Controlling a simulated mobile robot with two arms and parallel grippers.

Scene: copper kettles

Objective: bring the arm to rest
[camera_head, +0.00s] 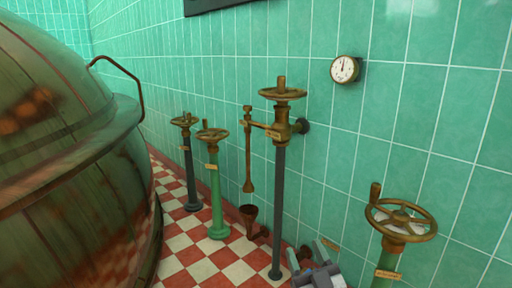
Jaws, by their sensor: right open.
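My right gripper (307,257) shows at the bottom of the head view, right of centre, and is partly cut off by the lower edge. Its two grey fingers are apart, and I see nothing held between them. It appears just right of the foot of a dark valve post (279,215) in the picture; whether it touches anything I cannot tell. My left gripper is not in view.
A large copper kettle (60,150) fills the left. Brass handwheels top a dark post (190,170), a green post (214,190) and a nearer green post (390,258) at right. A gauge (345,69) hangs on the tiled wall. Some checkered floor (195,245) is clear.

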